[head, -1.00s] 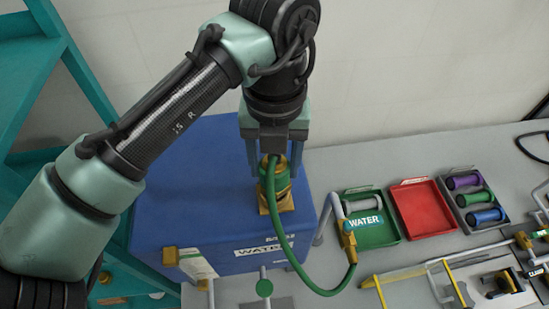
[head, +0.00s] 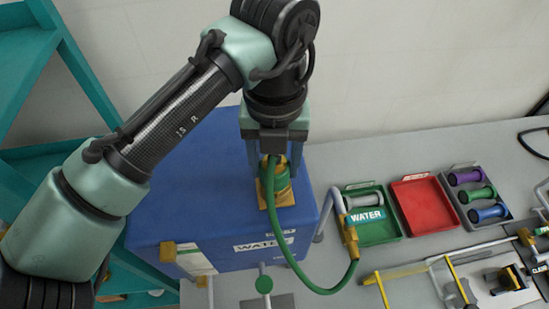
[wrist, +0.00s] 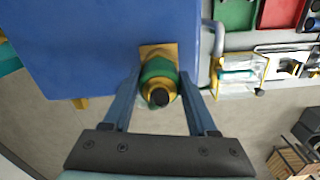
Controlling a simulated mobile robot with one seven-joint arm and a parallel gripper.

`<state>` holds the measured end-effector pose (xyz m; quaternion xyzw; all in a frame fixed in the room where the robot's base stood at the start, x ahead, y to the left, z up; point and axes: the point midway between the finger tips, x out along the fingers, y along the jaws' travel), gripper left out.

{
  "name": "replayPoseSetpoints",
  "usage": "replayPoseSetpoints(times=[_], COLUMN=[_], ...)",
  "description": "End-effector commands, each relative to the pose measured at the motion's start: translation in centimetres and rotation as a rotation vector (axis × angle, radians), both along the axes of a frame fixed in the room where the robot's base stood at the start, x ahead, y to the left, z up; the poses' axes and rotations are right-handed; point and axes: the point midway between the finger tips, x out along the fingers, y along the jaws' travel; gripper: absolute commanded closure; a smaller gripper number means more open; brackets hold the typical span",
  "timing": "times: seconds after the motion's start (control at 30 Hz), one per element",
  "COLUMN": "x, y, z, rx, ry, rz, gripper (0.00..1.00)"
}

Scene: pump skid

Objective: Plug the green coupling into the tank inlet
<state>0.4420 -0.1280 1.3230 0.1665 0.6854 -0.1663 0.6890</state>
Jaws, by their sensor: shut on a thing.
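The green coupling (head: 275,183) has a brass collar and a green hose (head: 315,289) attached. My gripper (head: 275,172) is shut on it from above, one blue finger on each side. The coupling is upright over the brass tank inlet (head: 284,200) on top of the blue tank (head: 180,200), labelled WATER. It looks in contact with the inlet, but how deep it sits is hidden. In the wrist view the coupling (wrist: 157,72) lies between the fingers, over the square brass plate (wrist: 150,50).
Further right are a green tray (head: 384,236), a red tray (head: 424,208) and a grey tray (head: 505,214) with coloured cylinders. A teal shelf (head: 30,70) stands left.

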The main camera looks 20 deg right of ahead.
Motion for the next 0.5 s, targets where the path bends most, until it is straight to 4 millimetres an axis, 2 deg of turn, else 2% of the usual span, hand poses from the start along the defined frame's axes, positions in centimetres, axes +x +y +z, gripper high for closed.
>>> replayPoseSetpoints(times=[0.33, 0.37, 0.5], x=[0.00, 0.00, 0.01], y=[0.00, 0.00, 0.00], z=[-0.26, -0.26, -0.25], rx=[0.000, 0.000, 0.000], ry=[0.000, 0.000, 0.000], rz=[0.000, 0.000, 0.000], gripper=[1.00, 0.36, 0.11])
